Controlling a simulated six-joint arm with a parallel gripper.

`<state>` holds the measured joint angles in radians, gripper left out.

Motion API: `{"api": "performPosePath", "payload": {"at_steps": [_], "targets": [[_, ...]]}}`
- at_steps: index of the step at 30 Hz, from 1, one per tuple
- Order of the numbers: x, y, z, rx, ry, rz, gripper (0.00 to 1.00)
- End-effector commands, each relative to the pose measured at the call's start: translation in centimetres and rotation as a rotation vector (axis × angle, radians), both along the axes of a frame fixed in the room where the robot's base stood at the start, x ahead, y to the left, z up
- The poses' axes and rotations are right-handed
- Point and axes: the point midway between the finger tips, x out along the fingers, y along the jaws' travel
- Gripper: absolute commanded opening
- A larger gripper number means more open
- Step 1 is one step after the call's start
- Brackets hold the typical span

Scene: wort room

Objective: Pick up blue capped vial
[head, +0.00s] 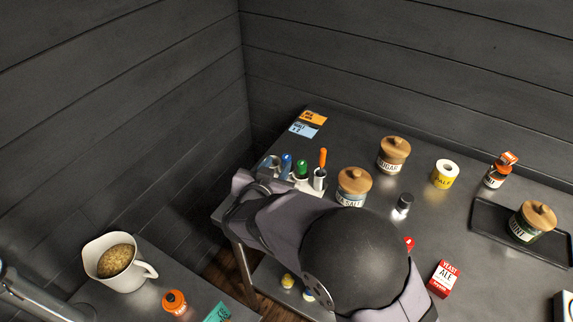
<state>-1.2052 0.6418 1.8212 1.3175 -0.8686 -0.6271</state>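The blue capped vial (286,161) stands upright at the back left of the dark worktop, in a light rack (309,188). A green capped vial (302,168) stands just to its right. A grey round shape (270,162) is just to its left; I cannot tell if it is an empty holder. My arm reaches across the front of the rack to the left and hides its lower front. The wrist end is close in front of the blue vial. My gripper's fingers cannot be made out.
An orange-handled tool (322,160) stands in a metal cup beside the vials. Wooden-lidded jars (354,182) (393,150), a yellow roll (445,173), a dark tray (482,221) and a red yeast box (444,279) are to the right. A jug (103,263) stands on the lower left table.

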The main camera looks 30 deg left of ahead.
Motion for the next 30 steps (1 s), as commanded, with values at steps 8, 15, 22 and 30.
{"api": "performPosePath", "payload": {"at_steps": [8, 15, 22, 30], "targets": [[-1.6, -0.6, -1.8, -0.085, -0.021, -0.046, 0.31], [-0.2, -0.4, -2.2, -0.084, -0.020, -0.049, 0.31], [0.4, -0.2, -2.5, -0.082, -0.019, -0.047, 0.31], [3.0, 0.2, -2.9, -0.082, -0.019, -0.049, 0.31]]}}
